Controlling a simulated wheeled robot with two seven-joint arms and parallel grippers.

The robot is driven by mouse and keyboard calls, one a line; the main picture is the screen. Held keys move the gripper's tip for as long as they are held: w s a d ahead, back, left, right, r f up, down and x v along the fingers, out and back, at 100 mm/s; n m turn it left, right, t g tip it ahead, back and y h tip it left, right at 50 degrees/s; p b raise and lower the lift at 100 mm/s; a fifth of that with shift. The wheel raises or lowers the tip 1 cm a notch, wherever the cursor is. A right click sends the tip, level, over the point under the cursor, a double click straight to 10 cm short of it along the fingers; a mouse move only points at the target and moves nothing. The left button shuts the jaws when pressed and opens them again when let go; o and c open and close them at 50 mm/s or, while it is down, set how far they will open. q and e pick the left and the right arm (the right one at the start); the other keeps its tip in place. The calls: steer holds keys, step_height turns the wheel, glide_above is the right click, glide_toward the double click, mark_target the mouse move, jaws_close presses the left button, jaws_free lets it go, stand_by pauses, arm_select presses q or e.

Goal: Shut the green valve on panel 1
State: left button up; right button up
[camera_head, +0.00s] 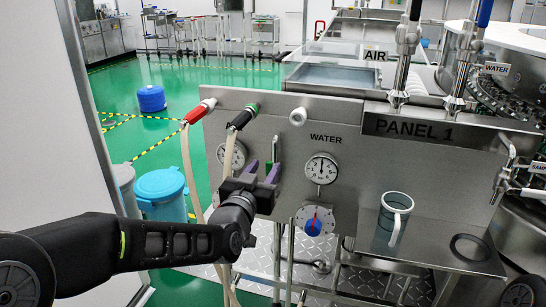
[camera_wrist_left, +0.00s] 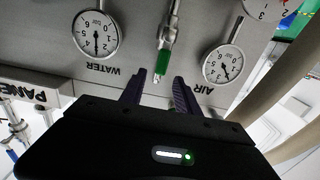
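The green valve shows in the left wrist view as a metal body with a green handle (camera_wrist_left: 163,62), between the two round gauges. In the head view only a little of its green handle (camera_head: 268,167) shows; the rest is mostly hidden by my left gripper. My left gripper (camera_head: 262,168) is in front of the panel, and its purple fingers stand apart. In the left wrist view the gripper (camera_wrist_left: 160,90) is open, with the handle just beyond the gap between the fingertips. I see no clear contact. The panel carries a "PANEL 1" label (camera_head: 414,130). My right gripper is not in view.
A WATER gauge (camera_head: 322,168) and a blue-and-red knob (camera_head: 313,221) are right of the gripper. A red-handled fitting (camera_head: 200,112) and a black-and-green fitting (camera_head: 242,118) with hoses are above left. A mug (camera_head: 397,204) stands on the shelf at the right.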

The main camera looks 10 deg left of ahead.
arm_select(q)
steer(key=w, duration=0.7)
steer(key=shift+w+d+b, duration=0.1)
steer(key=shift+d+b, duration=0.1)
steer(key=shift+b, duration=0.1)
jaws_close()
